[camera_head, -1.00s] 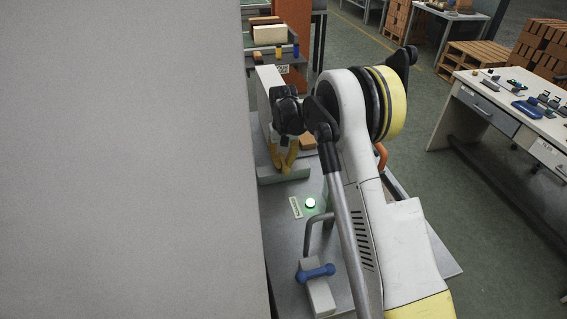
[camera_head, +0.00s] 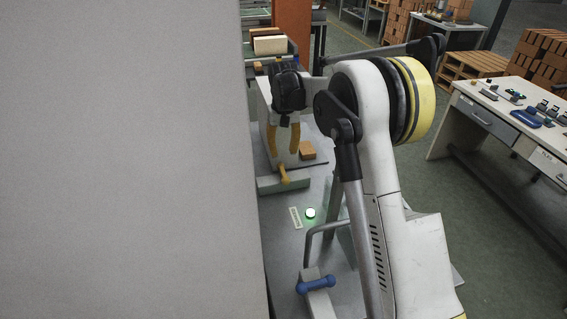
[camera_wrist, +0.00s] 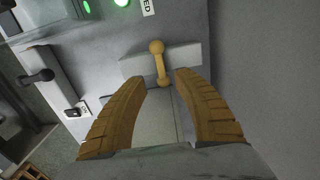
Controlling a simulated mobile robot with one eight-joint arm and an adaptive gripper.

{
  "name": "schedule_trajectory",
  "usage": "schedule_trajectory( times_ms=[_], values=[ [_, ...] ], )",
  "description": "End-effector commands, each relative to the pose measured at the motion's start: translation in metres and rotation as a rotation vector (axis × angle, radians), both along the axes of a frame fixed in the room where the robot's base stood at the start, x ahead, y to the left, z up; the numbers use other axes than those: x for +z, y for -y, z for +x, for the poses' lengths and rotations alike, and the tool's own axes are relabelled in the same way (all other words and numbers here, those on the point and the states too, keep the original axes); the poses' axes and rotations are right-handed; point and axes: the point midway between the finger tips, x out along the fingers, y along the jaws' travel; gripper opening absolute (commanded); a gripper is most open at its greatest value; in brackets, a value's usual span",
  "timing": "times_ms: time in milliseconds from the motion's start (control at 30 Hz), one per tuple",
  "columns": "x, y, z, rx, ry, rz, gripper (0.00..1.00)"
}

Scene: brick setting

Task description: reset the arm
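My gripper (camera_head: 283,152) hangs over the grey workbench with its two yellow-brown fingers spread apart. A small yellow lever (camera_head: 284,176) with a rounded end stands on a grey block (camera_head: 292,184) just beyond the fingertips. In the wrist view the lever (camera_wrist: 158,62) lies just past the fingertips and seems clear of both. My arm reaches in from the lower right of the head view and hides part of the bench.
A lit green button (camera_head: 310,213) and a blue-handled lever (camera_head: 316,284) are nearer on the bench. An orange-brown block (camera_head: 307,150) lies right of my gripper. A large grey surface (camera_head: 125,160) fills the left. A side table (camera_head: 500,108) stands at the right.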

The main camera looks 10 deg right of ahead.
Motion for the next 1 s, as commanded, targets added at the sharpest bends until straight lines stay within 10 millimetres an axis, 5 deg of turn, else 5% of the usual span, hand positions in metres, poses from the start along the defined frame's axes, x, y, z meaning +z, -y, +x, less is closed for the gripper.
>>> schedule_trajectory(
  times_ms=[200, 667, 833, 1000],
  values=[
    [0.018, 0.000, 0.000, 0.000, 0.000, 0.000, 0.36],
    [0.021, 0.000, -0.002, 0.000, 0.003, 0.000, 0.36],
    [0.051, 0.000, -0.021, 0.001, 0.045, 0.000, 0.36],
    [0.098, 0.000, -0.066, 0.003, 0.132, 0.000, 0.36]
  ],
)
